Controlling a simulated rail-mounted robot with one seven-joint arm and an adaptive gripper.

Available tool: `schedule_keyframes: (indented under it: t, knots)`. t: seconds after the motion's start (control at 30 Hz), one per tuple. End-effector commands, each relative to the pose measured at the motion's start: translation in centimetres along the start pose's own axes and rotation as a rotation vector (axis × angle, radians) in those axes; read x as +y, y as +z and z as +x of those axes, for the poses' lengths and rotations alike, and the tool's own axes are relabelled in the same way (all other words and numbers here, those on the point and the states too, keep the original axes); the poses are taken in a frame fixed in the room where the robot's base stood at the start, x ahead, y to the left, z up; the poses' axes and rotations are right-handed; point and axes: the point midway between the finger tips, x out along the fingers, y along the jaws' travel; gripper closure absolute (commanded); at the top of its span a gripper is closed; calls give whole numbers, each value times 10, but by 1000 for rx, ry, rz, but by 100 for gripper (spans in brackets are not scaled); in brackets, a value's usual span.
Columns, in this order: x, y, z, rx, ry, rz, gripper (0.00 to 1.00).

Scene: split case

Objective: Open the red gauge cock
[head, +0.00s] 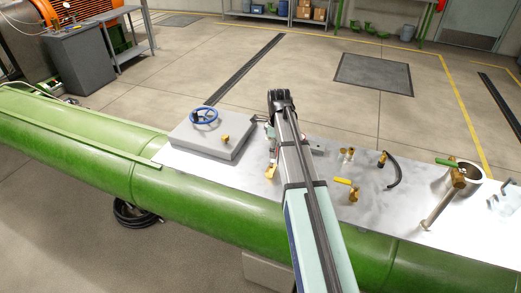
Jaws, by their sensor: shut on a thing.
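The red gauge cock shows as a brass body (270,172) on the metal plate, just left of my arm. A small reddish part shows just above the brass body. My gripper (271,143) points down at this spot and is shut on the cock's red handle. My arm and the small size of the view hide most of the fingers and the handle, so the handle's exact angle cannot be told.
A blue handwheel (204,116) stands on a grey block (185,139) to the left. Right of my arm are a yellow-handled valve (345,182), a black hose (394,173), brass fittings (346,154) and a green-handled valve (447,162) by a metal cup. A green pipe (75,135) runs along the front.

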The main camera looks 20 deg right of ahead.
Motion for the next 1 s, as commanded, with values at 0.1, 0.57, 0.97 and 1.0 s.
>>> schedule_keyframes:
  t: [0.1, 0.57, 0.97, 1.0]
  knots:
    - [0, -10, 4, 4, 9, 25, 98]
    - [0, -12, 4, 6, 10, 36, 18]
    - [-3, -10, 0, 2, 3, 33, 9]
    - [-3, -10, -2, 2, 3, 32, 9]
